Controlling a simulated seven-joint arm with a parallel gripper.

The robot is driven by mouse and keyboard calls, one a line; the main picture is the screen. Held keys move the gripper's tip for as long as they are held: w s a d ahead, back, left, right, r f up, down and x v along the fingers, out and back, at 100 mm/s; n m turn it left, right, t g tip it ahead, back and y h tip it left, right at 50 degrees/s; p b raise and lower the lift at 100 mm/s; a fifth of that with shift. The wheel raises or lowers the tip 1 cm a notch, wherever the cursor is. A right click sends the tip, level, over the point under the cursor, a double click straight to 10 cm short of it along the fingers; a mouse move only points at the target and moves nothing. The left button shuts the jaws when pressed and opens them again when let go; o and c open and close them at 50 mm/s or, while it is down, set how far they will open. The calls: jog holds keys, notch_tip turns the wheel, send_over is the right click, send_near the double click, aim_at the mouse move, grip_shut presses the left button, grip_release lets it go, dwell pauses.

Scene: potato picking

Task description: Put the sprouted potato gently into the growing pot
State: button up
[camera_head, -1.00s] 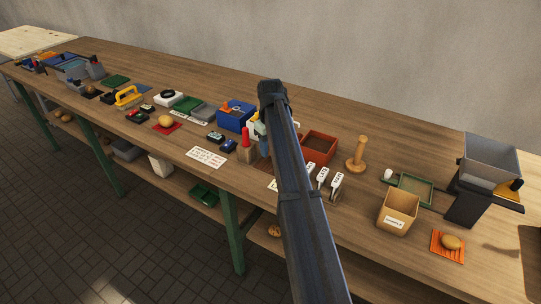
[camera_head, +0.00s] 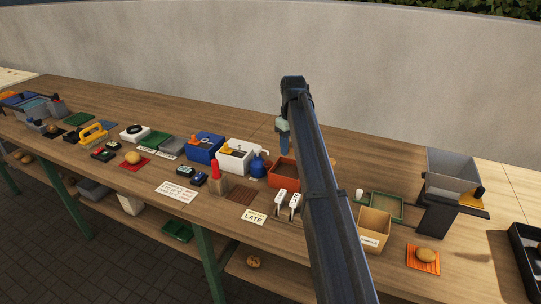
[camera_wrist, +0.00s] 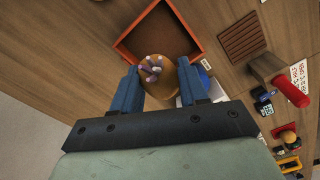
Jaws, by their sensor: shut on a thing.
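My gripper (camera_wrist: 159,88) is shut on a brown potato (camera_wrist: 165,88) with pale purple sprouts, held between its two blue fingers in the wrist view. The sprouts face the wrist camera. The growing pot (camera_wrist: 184,24), a square orange-red box with dark brown soil, lies just beyond the potato there; the potato overlaps its near corner in the picture. In the head view my gripper (camera_head: 284,145) hangs above the table, by the back left of the pot (camera_head: 279,181). My arm hides the pot's right part, and I cannot make out the potato there.
A cardboard box (camera_head: 374,231) stands at right. The table behind is clear.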

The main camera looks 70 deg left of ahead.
jog(key=shift+a+r+n, duration=0.1)
jog(key=shift+a+n, duration=0.2)
jog(key=shift+a, duration=0.2)
jog(key=shift+d+n, duration=0.15)
jog(key=shift+n, duration=0.25)
jog(key=shift+f, duration=2.8)
jog(key=o, duration=1.1)
jog(key=shift+o, duration=0.2)
jog(key=shift+r, duration=0.1)
notch_tip(320, 180, up, 14)
jog(key=shift+f, duration=0.15)
